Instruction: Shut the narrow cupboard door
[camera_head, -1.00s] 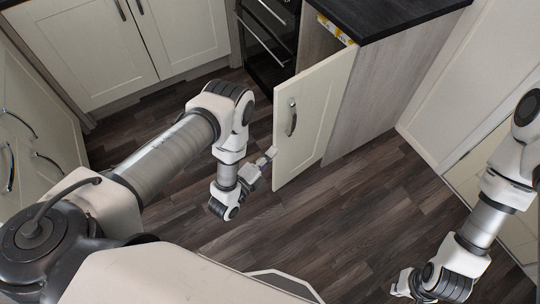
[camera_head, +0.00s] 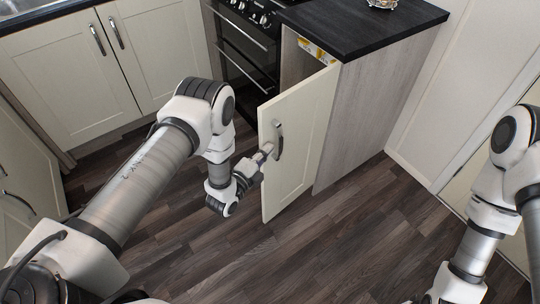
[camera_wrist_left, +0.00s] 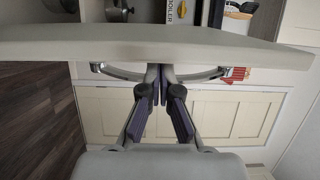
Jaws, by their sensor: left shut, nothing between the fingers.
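The narrow cupboard door (camera_head: 305,135) is cream with a curved metal handle (camera_head: 278,140). It stands open, swung out from the end of the grey wood-look cupboard (camera_head: 370,115). My left gripper (camera_head: 266,150) is shut and empty, with its fingertips at the outer face of the door beside the handle. In the left wrist view, the shut fingers (camera_wrist_left: 160,78) point at the door (camera_wrist_left: 150,45), with parts of the handle (camera_wrist_left: 118,72) showing on both sides. Whether they touch the door or handle is unclear. My right gripper is out of frame; only its arm shows.
A dark worktop (camera_head: 365,22) tops the cupboard. Yellow packets (camera_head: 316,50) show inside it. An oven (camera_head: 243,45) adjoins it, and cream double doors (camera_head: 110,65) stand at the left. Dark wood floor (camera_head: 330,240) in front of the door is clear.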

